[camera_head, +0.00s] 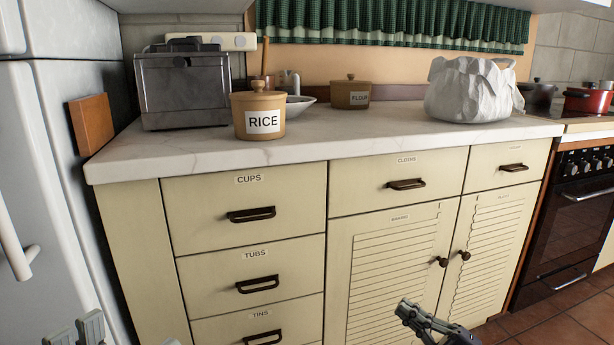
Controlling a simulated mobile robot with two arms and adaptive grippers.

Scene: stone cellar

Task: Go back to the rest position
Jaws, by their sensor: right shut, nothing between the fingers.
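My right gripper (406,311) shows at the bottom, right of centre, in front of the lower cupboard doors. Its dark fingers are together and hold nothing. Its arm comes in from the bottom edge. Grey parts, which look like my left gripper (77,331), show at the bottom left corner in front of the fridge side. They are cut off by the frame edge, and I cannot tell whether that gripper is open or shut.
A white marble counter (340,140) bears a toaster (183,90), a rice jar (258,112), a flour jar (350,94) and a white bag (473,90). Cream drawers (215,215) stand below, all shut. A fridge (45,190) is left; an oven (575,215) is right.

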